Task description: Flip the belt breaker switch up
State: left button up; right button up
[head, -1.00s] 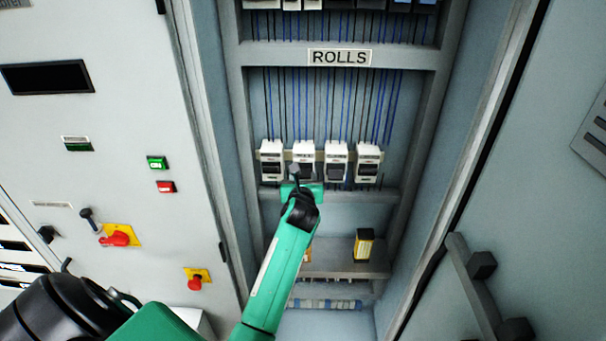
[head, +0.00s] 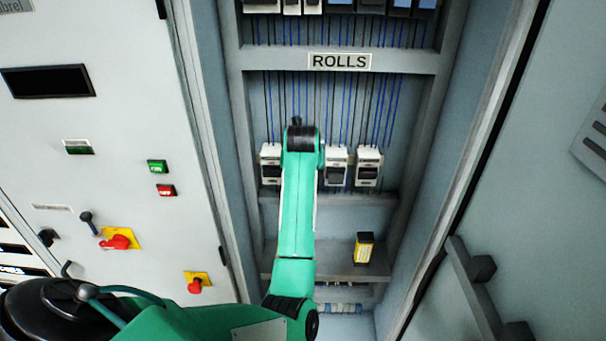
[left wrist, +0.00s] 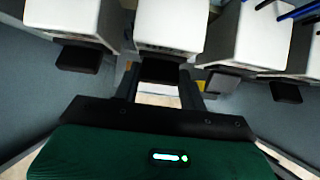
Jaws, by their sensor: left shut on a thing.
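A row of white breakers with dark levers hangs under the ROLLS sign (head: 340,61). In the head view the second breaker from the left is hidden behind my left arm. In the left wrist view that breaker (left wrist: 169,25) is straight ahead, and its black lever (left wrist: 160,70) sits between the fingers of my left gripper (left wrist: 160,92), which is shut on it. The levers beside it hang at the lower ends of their breakers. I cannot read any label marking one as the belt breaker. My right gripper is not in view.
Neighbouring breakers (head: 271,164) and (head: 336,166) stand close on both sides. A yellow and black part (head: 364,247) stands on the shelf below. The cabinet's side walls frame the bay. A red switch (head: 116,242) is on the left panel.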

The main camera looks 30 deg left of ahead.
pick_arm(q)
jog(key=shift+g, duration=0.3)
dwell(0.4)
jog(key=o, duration=1)
jog(key=shift+w, duration=0.1)
jog(key=b+v, duration=0.3)
jog(key=v, duration=0.4)
jog(key=b+v, duration=0.2)
jog(key=v, duration=0.5)
jog(key=shift+a+b, duration=0.25)
jog(key=shift+b, duration=0.15)
